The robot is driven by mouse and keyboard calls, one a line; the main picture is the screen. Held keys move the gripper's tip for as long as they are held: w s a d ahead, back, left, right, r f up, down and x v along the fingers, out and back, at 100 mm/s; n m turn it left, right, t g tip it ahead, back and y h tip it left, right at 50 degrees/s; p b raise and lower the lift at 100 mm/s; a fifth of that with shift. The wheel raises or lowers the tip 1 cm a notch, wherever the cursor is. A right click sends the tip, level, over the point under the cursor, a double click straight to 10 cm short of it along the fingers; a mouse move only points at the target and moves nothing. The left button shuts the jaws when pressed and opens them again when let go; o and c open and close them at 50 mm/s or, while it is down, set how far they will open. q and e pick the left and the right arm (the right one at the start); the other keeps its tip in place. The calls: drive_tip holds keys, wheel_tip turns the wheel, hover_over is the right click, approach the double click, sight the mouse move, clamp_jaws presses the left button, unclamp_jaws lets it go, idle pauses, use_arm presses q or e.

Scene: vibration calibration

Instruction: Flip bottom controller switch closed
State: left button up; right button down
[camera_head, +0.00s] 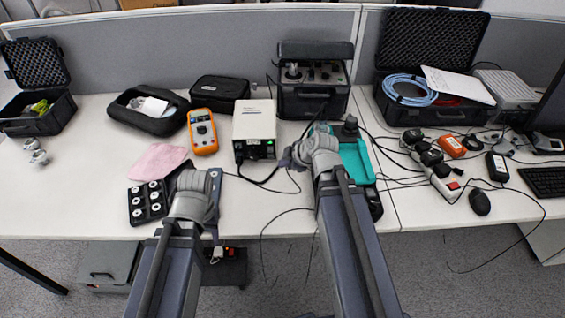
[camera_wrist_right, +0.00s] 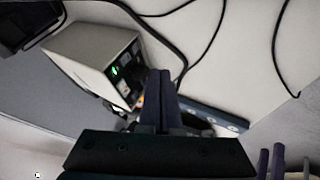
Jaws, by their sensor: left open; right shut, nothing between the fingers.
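The controller is a white box (camera_head: 254,122) standing at the table's middle, its front panel (camera_head: 255,150) facing me. In the right wrist view the controller (camera_wrist_right: 90,52) shows its panel with a green-lit part (camera_wrist_right: 114,71) and several small dark and grey parts. I cannot tell the bottom switch's position. My right gripper (camera_head: 287,160) is shut and empty, to the right of and in front of the panel. In the right wrist view its fingers (camera_wrist_right: 160,82) lie together beside the panel's edge and hide part of that area. My left gripper (camera_head: 181,170) is open, near the pink cloth.
A black tray of white round parts (camera_head: 148,203), a pink cloth (camera_head: 158,161) and an orange multimeter (camera_head: 202,130) lie to the left. A teal tray (camera_head: 357,158) is to the right. Black cables (camera_head: 262,182) run across the table before the controller.

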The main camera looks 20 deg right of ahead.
sight(269, 157)
drive_tip(key=b+x, duration=0.6)
drive_tip(key=x, duration=0.3)
drive_tip(key=shift+f+b, duration=0.25)
drive_tip(key=shift+b, duration=0.1)
drive_tip(key=w, duration=0.1)
drive_tip(key=w+r+p, duration=0.1)
drive_tip(key=shift+w+d, duration=0.35)
drive_tip(key=shift+d, duration=0.05)
drive_tip(key=shift+w+d+r, duration=0.1)
drive_tip(key=shift+w+d, duration=0.1)
drive_tip(key=shift+w, duration=0.3)
drive_tip(key=shift+w+d+r, duration=0.1)
drive_tip(key=shift+w+r, duration=0.1)
drive_tip(key=shift+w, duration=0.2)
drive_tip(key=shift+s+f, duration=0.1)
drive_tip(key=shift+p, duration=0.3)
